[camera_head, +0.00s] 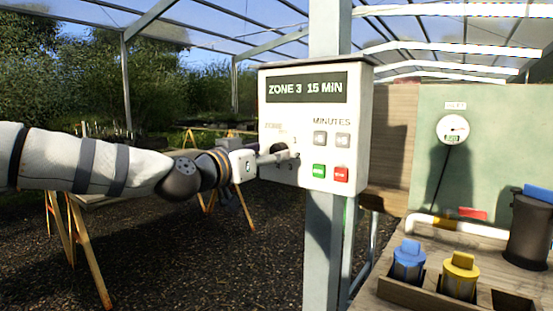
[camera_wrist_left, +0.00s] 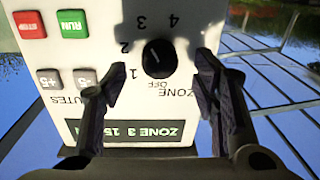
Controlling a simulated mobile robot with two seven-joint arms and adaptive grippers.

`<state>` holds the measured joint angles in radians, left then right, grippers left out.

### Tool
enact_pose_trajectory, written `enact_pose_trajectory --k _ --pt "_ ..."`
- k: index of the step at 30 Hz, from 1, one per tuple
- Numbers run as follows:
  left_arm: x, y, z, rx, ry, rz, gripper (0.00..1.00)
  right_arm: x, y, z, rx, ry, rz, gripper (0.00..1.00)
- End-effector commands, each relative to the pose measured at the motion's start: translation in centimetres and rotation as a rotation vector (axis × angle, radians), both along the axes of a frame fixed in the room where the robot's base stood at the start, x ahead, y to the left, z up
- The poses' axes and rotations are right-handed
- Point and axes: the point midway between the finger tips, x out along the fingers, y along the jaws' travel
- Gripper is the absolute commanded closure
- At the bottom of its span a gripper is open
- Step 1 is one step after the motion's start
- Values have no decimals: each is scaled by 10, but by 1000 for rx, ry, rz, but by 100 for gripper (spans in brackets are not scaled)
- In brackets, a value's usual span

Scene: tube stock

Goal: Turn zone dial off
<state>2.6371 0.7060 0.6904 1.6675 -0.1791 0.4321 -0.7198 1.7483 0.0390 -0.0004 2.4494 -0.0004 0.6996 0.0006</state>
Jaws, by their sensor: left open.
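The zone dial (camera_wrist_left: 159,58) is a black round knob on the white control box (camera_head: 350,115). In the left wrist view the box is upside down, with OFF and several numbers printed around the dial. A small pale mark on the knob seems to point towards the 3. The display (camera_head: 307,88) reads ZONE 3 15 MIN. My right gripper is out of view.
Right of the dial are two grey minutes buttons, a green RUN button (camera_head: 319,171) and a red STOP button (camera_head: 341,174). The box hangs on a grey post (camera_head: 322,255). A bench with blue (camera_head: 408,262) and yellow (camera_head: 460,275) capped valves is at right.

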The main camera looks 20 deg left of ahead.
Motion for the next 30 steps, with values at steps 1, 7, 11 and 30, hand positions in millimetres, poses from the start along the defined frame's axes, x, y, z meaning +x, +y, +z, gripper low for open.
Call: enact_pose_trajectory --k 1,7,11,30 --pt "10 -3 -5 -1 4 1 46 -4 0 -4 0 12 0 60" --pt "28 -9 0 0 0 -1 46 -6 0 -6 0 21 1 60" --pt "30 -10 3 -1 -3 -1 46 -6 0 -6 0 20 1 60" --pt "29 -9 3 -25 7 -1 94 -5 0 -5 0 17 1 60"
